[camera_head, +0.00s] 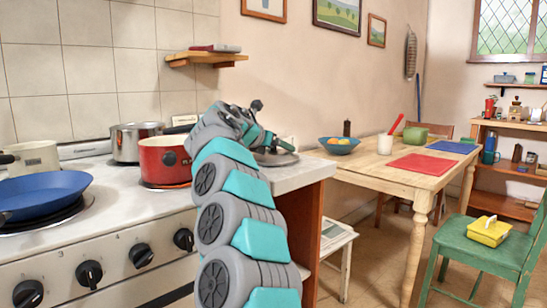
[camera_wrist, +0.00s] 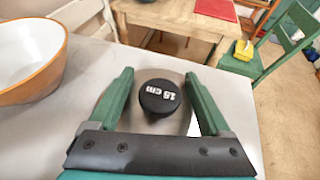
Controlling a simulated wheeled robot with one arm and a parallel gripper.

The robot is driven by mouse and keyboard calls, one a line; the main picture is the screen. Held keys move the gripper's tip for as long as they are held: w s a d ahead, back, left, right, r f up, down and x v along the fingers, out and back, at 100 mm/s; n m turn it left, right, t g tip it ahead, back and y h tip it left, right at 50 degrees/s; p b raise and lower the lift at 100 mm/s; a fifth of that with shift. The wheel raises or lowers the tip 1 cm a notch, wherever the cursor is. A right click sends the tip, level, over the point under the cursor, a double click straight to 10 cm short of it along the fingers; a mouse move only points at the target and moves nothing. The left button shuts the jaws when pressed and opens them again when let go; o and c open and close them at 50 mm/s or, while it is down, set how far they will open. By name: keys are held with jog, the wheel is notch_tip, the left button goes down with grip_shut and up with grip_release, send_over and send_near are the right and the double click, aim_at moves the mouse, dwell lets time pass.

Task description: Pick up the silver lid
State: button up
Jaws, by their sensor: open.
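The silver lid (camera_head: 277,158) lies on the light counter just right of the stove, partly hidden by my arm in the head view. In the wrist view its round black knob (camera_wrist: 158,97), marked "15 cm", stands between the two green fingers of my gripper (camera_wrist: 159,74). The fingers are open, one on each side of the knob, with a gap to it on both sides. Much of the lid's disc is hidden under the knob and my gripper. In the head view, my gripper (camera_head: 262,138) is just above the lid.
An orange bowl-like vessel with a white inside (camera_wrist: 48,72) stands close left of my gripper. A red pot (camera_head: 163,160), a steel pot (camera_head: 132,142) and a blue pan (camera_head: 45,190) are on the stove. The wooden table (camera_head: 375,164) stands beyond the counter.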

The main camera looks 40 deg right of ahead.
grip_shut()
dwell(0.6)
